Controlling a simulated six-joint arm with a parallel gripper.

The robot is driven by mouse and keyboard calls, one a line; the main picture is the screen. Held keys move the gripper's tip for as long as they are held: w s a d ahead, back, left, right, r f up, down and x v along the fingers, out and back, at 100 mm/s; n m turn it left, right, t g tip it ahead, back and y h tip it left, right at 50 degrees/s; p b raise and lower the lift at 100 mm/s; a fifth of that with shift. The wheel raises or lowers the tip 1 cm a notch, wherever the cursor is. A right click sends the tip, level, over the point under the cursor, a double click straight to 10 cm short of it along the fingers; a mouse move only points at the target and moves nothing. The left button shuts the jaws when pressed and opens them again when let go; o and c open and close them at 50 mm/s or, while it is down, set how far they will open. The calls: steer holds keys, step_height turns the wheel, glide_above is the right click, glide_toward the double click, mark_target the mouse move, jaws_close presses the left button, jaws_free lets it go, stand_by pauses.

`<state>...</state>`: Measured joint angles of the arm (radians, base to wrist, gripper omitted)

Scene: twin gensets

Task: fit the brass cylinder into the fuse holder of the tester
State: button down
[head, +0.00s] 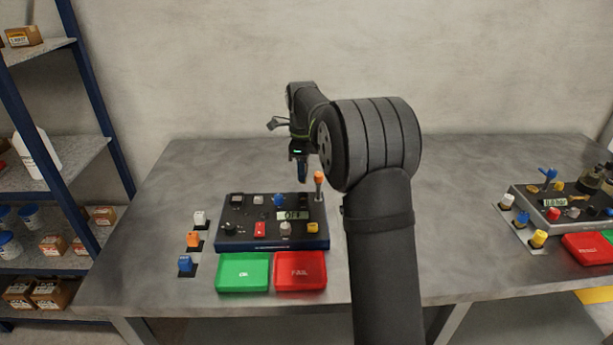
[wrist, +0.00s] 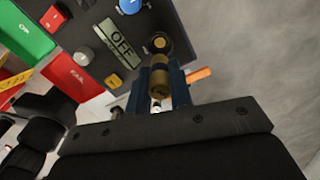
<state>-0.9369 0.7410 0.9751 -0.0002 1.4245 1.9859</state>
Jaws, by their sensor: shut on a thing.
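My gripper (head: 303,174) points down over the back right corner of the tester (head: 262,244), a dark panel with a blue front edge. In the wrist view its blue fingers are shut on the brass cylinder (wrist: 160,84). A round dark socket with a brass-coloured middle, which looks like the fuse holder (wrist: 157,45), lies just beyond the cylinder's far end. The cylinder's end overlaps the socket's near edge in the picture; I cannot tell whether they touch. The cylinder cannot be made out in the head view. The tester's display (wrist: 119,43) reads OFF.
An orange-tipped lever (head: 319,182) stands close beside the gripper, at the tester's right edge. Green (head: 243,272) and red (head: 300,271) trays lie in front. White, orange and blue blocks (head: 193,240) stand at the left. A second tester (head: 562,216) is far right.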

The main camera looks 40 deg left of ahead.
steer(key=shift+f, duration=2)
steer(key=shift+f, duration=1.25)
stand_by(0.5)
steer(key=c, duration=0.9)
jaws_free()
steer(key=shift+o, duration=0.4)
steer(key=shift+r, duration=3.5)
steer(key=shift+f, duration=3.35)
